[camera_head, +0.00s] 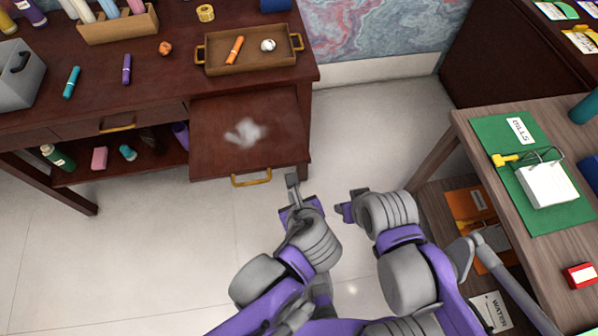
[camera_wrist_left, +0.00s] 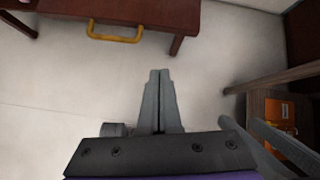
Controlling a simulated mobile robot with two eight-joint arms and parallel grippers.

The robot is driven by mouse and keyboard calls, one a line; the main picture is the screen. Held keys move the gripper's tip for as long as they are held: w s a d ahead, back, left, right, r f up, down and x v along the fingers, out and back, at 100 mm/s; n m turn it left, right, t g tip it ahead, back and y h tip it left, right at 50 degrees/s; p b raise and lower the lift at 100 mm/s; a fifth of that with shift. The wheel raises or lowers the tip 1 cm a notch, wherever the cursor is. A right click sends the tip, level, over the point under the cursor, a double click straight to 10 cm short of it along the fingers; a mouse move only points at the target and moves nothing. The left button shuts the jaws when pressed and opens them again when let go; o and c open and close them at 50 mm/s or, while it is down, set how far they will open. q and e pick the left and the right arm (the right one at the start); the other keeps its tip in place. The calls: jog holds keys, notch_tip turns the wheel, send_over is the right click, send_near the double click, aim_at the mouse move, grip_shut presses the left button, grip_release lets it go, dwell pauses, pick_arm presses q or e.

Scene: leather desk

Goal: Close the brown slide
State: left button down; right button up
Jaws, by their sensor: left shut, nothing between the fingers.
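The brown slide (camera_head: 215,152) is a dark wood board pulled out from the desk front, with a whitish smudge on top. Its yellow handle (camera_head: 252,178) is on the front edge. The handle also shows at the upper left of the left wrist view (camera_wrist_left: 115,38), with the slide's front edge (camera_wrist_left: 160,14) above it. My left gripper (camera_head: 292,180) is shut and empty, just right of the handle and apart from it in the picture. Its closed fingers show in the left wrist view (camera_wrist_left: 159,76). My right gripper (camera_head: 347,208) is further right over the floor; its fingers are hard to make out.
A tray (camera_head: 215,69) with an orange marker (camera_head: 235,50) and a ball (camera_head: 268,45) stands on the desk above the slide. A lower shelf (camera_head: 80,177) holds several small items. A side table (camera_head: 483,130) stands at the right. Tiled floor (camera_head: 150,245) is clear before the desk.

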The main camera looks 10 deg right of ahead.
aim_at(282, 95)
pick_arm(q)
jog(key=w+d+f+m+b, duration=0.2)
jog(key=w+d+f, duration=0.1)
jog(key=w+f, duration=0.4)
jog(key=w, duration=0.3)
jog(key=shift+w+m+t+h, duration=0.2)
jog(key=shift+m+t+h, duration=0.1)
jog(key=shift+m, duration=0.1)
jog(key=shift+f+b, duration=0.1)
jog(key=shift+b, duration=0.2)
jog(key=w+b, duration=0.1)
jog(key=w, duration=0.8)
jog(key=w+b, duration=0.1)
jog(key=w, duration=0.8)
jog(key=w+d+b, duration=0.1)
jog(key=w, duration=0.8)
jog(key=shift+w, duration=0.1)
